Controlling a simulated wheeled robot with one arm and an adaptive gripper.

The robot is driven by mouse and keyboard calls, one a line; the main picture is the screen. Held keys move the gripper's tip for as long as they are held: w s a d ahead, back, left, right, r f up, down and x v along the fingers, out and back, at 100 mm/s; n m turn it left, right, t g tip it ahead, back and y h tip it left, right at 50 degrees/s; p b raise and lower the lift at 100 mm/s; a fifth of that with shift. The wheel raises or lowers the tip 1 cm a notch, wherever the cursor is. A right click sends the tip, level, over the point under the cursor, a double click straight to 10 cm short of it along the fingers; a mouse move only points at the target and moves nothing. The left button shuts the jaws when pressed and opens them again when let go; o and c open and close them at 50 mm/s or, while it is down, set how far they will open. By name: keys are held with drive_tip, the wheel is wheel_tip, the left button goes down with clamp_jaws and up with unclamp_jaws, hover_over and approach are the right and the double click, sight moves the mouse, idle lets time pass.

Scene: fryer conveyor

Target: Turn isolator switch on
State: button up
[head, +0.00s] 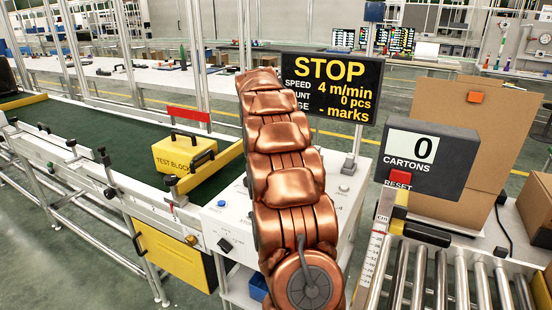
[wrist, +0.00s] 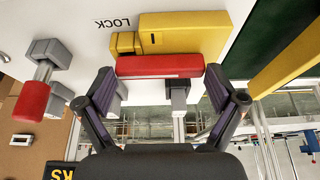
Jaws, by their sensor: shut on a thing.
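In the wrist view a long red handle (wrist: 160,65) lies crosswise against a yellow housing (wrist: 195,32) on a white panel marked LOCK; it looks like the isolator switch. My gripper (wrist: 160,82) has one dark fingertip at each end of the red handle and is shut on it. The handle lies level across the picture. A grey lever with a red grip (wrist: 32,100) stands to the left, apart from my fingers. In the head view my copper-coloured arm hides my gripper and the switch.
In the head view a green conveyor belt (head: 60,115) carries a yellow test block (head: 184,153) at left. A display (head: 332,88) reads STOP. A carton counter (head: 428,156) with a red reset button, rollers (head: 447,285) and cardboard boxes (head: 465,125) are at right.

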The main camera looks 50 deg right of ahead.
drive_tip(key=o, duration=0.8)
drive_tip(key=shift+v, duration=6)
drive_tip(key=shift+a, duration=0.1)
